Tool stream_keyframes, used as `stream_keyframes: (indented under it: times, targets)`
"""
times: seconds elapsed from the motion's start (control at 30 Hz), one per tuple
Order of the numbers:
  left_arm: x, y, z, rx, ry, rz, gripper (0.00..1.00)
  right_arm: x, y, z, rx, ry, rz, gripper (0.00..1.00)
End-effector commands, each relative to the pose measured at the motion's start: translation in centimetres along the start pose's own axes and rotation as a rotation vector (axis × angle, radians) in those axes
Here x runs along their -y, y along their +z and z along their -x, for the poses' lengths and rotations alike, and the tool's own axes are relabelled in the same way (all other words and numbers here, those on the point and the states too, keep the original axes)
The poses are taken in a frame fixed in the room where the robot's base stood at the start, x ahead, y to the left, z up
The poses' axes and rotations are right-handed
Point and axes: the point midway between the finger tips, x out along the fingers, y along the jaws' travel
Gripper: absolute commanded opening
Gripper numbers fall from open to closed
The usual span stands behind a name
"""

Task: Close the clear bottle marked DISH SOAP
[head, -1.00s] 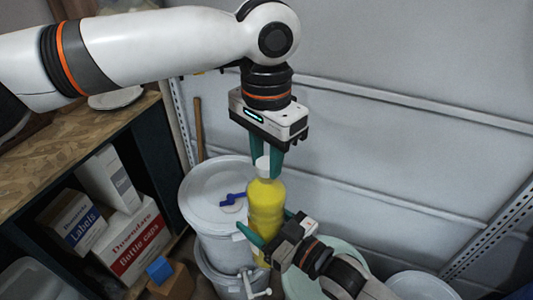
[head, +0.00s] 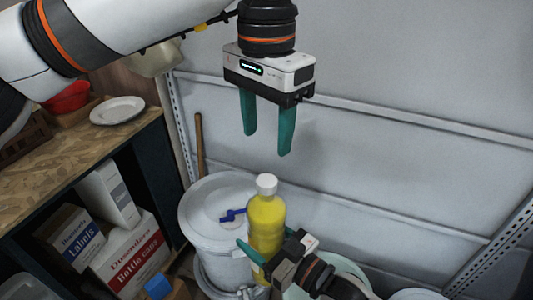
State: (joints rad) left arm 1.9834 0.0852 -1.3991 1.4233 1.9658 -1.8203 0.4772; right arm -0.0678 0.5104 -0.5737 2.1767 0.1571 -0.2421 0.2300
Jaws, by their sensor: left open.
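A bottle of yellow liquid (head: 266,228) stands upright in front of the grey wall, with a white cap (head: 266,184) on its neck. No label is readable from here. My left gripper (head: 265,143) is open and empty, above the cap and clear of it, its two green fingers pointing down. My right gripper (head: 262,258) reaches the bottle's lower body from the right.
A white lidded drum (head: 217,205) with a blue tap piece (head: 232,214) on its lid stands left of the bottle. A wooden-topped shelf (head: 90,160) holds a white plate (head: 117,110) and, below, a Bottle caps box (head: 135,255). Free air lies above the bottle.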

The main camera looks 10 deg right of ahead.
Motion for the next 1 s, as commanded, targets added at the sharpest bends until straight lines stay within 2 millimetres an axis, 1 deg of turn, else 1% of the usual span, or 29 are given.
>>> stream_keyframes:
  times: [0.03,0.1,0.2,0.3,0.9,1.0]
  targets:
    - [0.0,0.1,0.9,0.002,0.0,0.0,0.55,0.0,0.4,0.0,0.01,0.001,0.002,0.02]
    - [0.0,0.1,1.8,0.001,0.001,0.0,0.55,0.0,0.4,0.0,0.01,0.001,0.002,0.02]
    - [0.0,0.0,2.8,0.0,0.0,0.0,0.55,0.0,0.4,0.0,0.01,0.001,0.002,0.02]
    - [0.0,0.0,3.1,-0.001,0.0,0.0,0.55,0.0,0.4,0.0,0.01,0.001,0.001,0.02]
    - [-0.1,0.0,3.2,0.0,0.0,0.0,0.55,0.0,0.4,0.0,0.01,0.001,0.001,0.02]
    - [-0.4,0.4,2.9,0.015,-0.013,0.006,0.55,0.0,0.4,0.0,0.01,0.001,0.001,0.02]
